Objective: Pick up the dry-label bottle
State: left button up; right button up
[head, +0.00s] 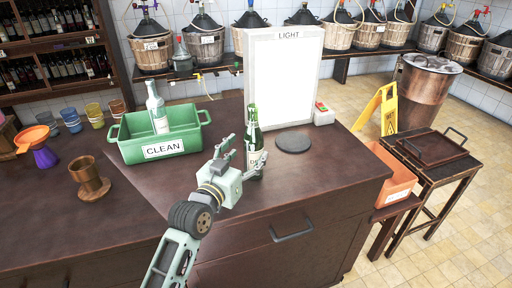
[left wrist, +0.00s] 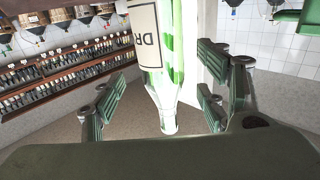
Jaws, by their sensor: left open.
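The dry-label bottle (head: 251,127) is green glass with a pale label and stands upright on the dark counter, in front of the white light panel. In the left wrist view the bottle (left wrist: 162,90) appears upside down, its label starting with "DR". My left gripper (head: 243,154) is open beside the bottle, with its fingers at the bottle's lower part in the head view. In the left wrist view the fingers stand apart on either side of it; I cannot tell whether either touches. My right gripper is not in view.
A green tub (head: 120,151) labelled CLEAN holds a clear bottle (head: 157,112) to the left. The light panel (head: 284,80) is behind. A dark disc (head: 293,142) lies to the right. An orange crate (head: 396,178) is by the counter's right end. A brown cup (head: 90,181) stands left.

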aim_at(249, 151)
pick_arm(q)
jog(key=shift+x, duration=1.05)
jog(key=x, duration=0.3)
jog(key=shift+w+a+f+p, duration=0.1)
jog(key=shift+a+f+p, duration=0.05)
jog(key=shift+f+p, duration=0.15)
jog(key=shift+w, duration=0.1)
jog(key=shift+c, duration=0.3)
jog(key=c, duration=1.3)
jog(key=shift+c, duration=0.8)
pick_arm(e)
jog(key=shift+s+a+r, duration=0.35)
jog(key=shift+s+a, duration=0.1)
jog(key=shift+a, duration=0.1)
pick_arm(q)
jog(key=shift+r, duration=0.1)
